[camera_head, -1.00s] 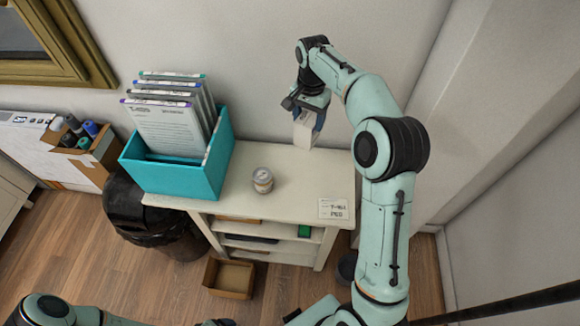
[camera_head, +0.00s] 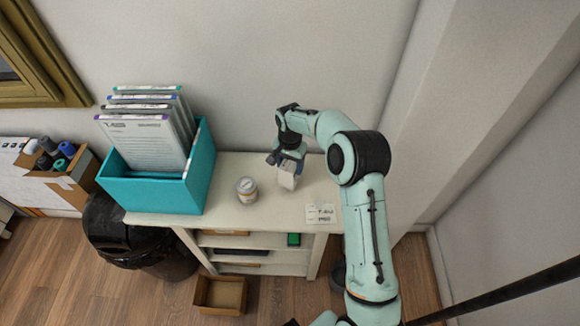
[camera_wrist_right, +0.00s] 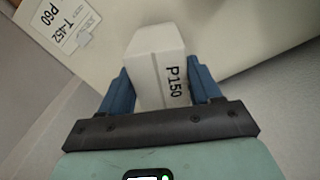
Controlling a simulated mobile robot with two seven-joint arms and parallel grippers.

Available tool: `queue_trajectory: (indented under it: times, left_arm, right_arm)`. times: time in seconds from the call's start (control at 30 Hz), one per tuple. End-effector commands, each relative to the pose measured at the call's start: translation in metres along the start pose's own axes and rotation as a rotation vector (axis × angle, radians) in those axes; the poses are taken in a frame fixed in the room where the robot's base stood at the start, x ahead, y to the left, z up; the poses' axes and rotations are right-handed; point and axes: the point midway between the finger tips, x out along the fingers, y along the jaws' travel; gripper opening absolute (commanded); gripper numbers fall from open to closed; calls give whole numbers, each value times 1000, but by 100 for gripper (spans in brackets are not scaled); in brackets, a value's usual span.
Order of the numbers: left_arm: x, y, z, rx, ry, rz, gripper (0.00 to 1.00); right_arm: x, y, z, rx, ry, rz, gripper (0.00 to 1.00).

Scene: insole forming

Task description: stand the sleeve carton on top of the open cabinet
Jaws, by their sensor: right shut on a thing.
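The sleeve carton (camera_head: 287,176) is a small white box; in the right wrist view it (camera_wrist_right: 160,65) carries the print "P150". My right gripper (camera_head: 283,165) is shut on it, with a blue finger on each side. The carton hangs over the right part of the cream top of the open cabinet (camera_head: 268,205); whether its lower end touches the top I cannot tell. The cabinet has open shelves at its front. The cabinet top also shows in the right wrist view (camera_wrist_right: 215,30). My left gripper is not in view.
A teal file box (camera_head: 150,190) with several folders stands on the top's left part. A small lidded jar (camera_head: 247,190) stands between it and the carton. A printed label (camera_head: 320,214) lies at the front right. A wall rises behind.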

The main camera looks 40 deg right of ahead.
Motion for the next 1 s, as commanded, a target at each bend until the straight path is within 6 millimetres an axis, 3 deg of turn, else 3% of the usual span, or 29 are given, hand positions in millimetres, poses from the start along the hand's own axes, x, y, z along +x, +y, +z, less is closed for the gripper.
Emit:
queue_trajectory:
  times: [0.1, 0.47, 0.5, 0.57, 0.87, 1.0]
  left_arm:
    - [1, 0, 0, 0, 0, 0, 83]
    - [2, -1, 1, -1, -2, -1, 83]
    - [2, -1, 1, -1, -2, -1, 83]
    - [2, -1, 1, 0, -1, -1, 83]
    - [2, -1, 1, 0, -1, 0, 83]
    - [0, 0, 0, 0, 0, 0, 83]
  right_arm:
    - [14, 0, 0, 0, -1, 1, 27]
    - [18, 0, 0, 0, 1, 0, 27]
    - [18, 0, 0, 0, 0, 0, 69]
    - [18, 0, 0, 0, 0, -1, 88]
    - [16, 0, 0, 0, 1, -1, 88]
    - [4, -1, -1, 0, 4, -3, 88]
